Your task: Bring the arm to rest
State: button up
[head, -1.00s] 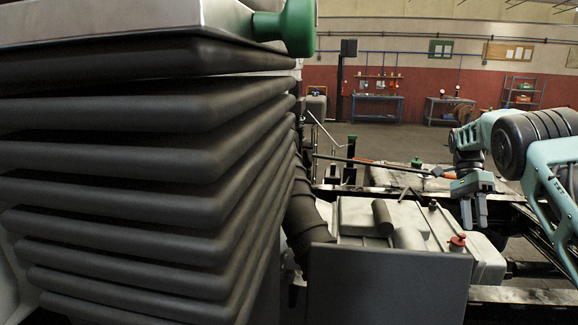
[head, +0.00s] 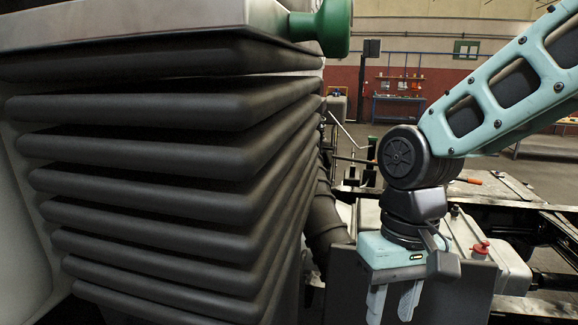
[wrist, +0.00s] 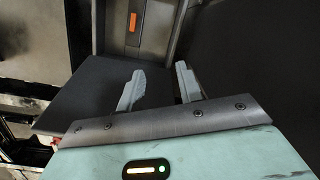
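My gripper (head: 392,305) hangs fingers-down in the lower right of the head view, at the end of my pale teal arm. Its two pale fingers are apart with nothing between them. In the wrist view the fingers of my gripper (wrist: 160,72) also stand apart and empty, over a dark flat surface. The arm is bent, with its upper link reaching in from the upper right of the head view. My wrist hides part of the chassis behind it.
A dark chassis frame (head: 545,210) runs behind and right of my arm. A red-capped part (head: 480,248) sits right of my gripper. A grey panel (head: 455,292) is close behind the fingers. A blue workbench (head: 398,108) stands far back against the wall.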

jog(key=s+f+n+t, duration=0.2)
jog(key=s+n, duration=0.3)
jog(key=s, duration=0.6)
notch_tip(320, 180, down, 20)
jog(key=b, duration=2)
jog(key=shift+w, duration=0.45)
jog(key=shift+d, duration=0.1)
